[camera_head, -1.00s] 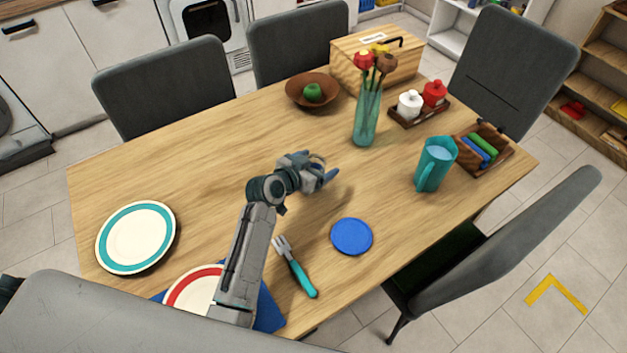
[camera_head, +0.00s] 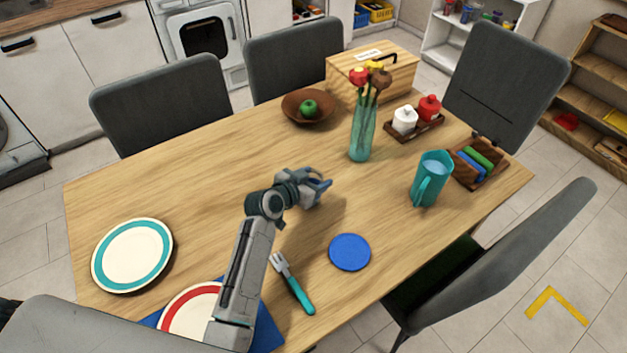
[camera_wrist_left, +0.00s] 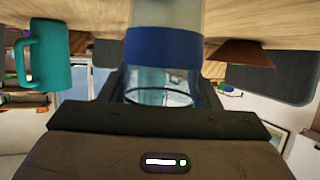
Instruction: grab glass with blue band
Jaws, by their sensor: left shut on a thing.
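The glass with the blue band (camera_wrist_left: 162,47) is between the two fingers of my left gripper in the left wrist view, which shows the scene upside down. Its clear part and round rim (camera_wrist_left: 160,97) sit close to the palm. In the head view my left gripper (camera_head: 321,182) is above the middle of the table and shut on the glass. The glass itself is mostly hidden by the gripper there. My right gripper is not in view.
On the table (camera_head: 215,160) a blue disc (camera_head: 350,252) and fork (camera_head: 293,284) lie nearer me. A flower vase (camera_head: 362,138), teal pitcher (camera_head: 431,180) and brown bowl (camera_head: 291,107) stand beyond the gripper. A teal-ringed plate (camera_head: 132,255) is left.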

